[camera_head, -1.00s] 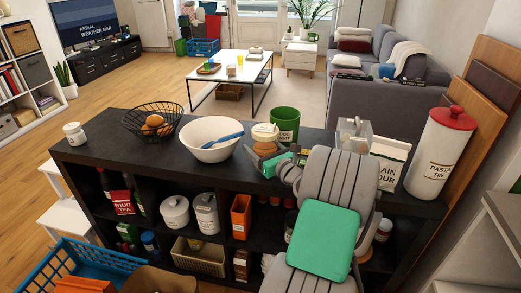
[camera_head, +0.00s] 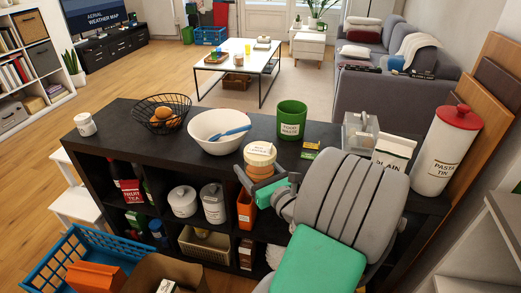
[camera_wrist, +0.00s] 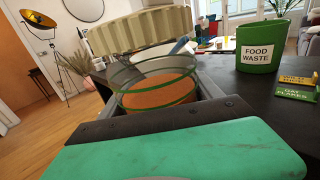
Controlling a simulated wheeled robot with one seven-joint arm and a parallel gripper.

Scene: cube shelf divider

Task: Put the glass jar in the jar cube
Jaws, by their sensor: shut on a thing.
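The glass jar (camera_head: 259,158) has a cream lid and orange contents. My gripper (camera_head: 262,183) is shut on it and holds it upright near the front edge of the black shelf top (camera_head: 190,108). In the wrist view the clear jar (camera_wrist: 158,92) sits between my two fingers (camera_wrist: 158,98), its lid toward the top. The black cube shelf has open compartments below. My arm hides much of its right-hand cubes, so I cannot tell which is the jar cube.
On the shelf top stand a wire basket (camera_head: 162,123), a white bowl (camera_head: 205,127), a green food waste bin (camera_head: 291,121), a clear box (camera_head: 358,131), a flour bag (camera_head: 394,152) and a tall pasta tin (camera_head: 443,155). A blue crate (camera_head: 52,277) stands front left.

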